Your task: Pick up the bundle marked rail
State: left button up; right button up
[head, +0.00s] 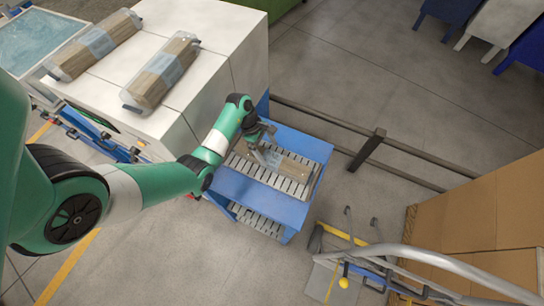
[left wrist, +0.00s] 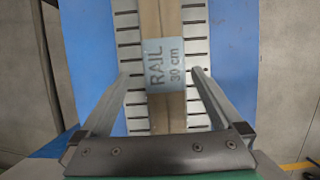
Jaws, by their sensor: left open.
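The bundle marked rail is a long, narrow wrapped bundle of wood. In the left wrist view it (left wrist: 163,18) runs up the middle, with a pale blue label reading "RAIL 30 cm". In the head view the bundle (head: 294,168) lies on the slatted top of a blue stand (head: 257,192), partly hidden by my gripper. My left gripper (head: 262,146) is over the bundle. In the left wrist view its fingers (left wrist: 160,74) are open, one on each side of the bundle, with gaps between. My right gripper is not in view.
Two similar wrapped bundles (head: 97,44) (head: 163,68) lie on a white cabinet (head: 200,100) left of the stand. A dark floor rail (head: 420,155) runs behind the stand. A trolley with a metal handle (head: 450,262) and cardboard boxes (head: 485,215) stand at right.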

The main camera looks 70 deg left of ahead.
aim_at(272, 158)
pick_arm(q)
jog(key=x, duration=0.2)
jog(key=b+x, duration=0.1)
jog(key=x, duration=0.2)
jog(key=shift+s+d+f, duration=0.1)
jog(key=shift+s+d, duration=0.1)
jog(key=shift+d, duration=0.05)
grip_shut()
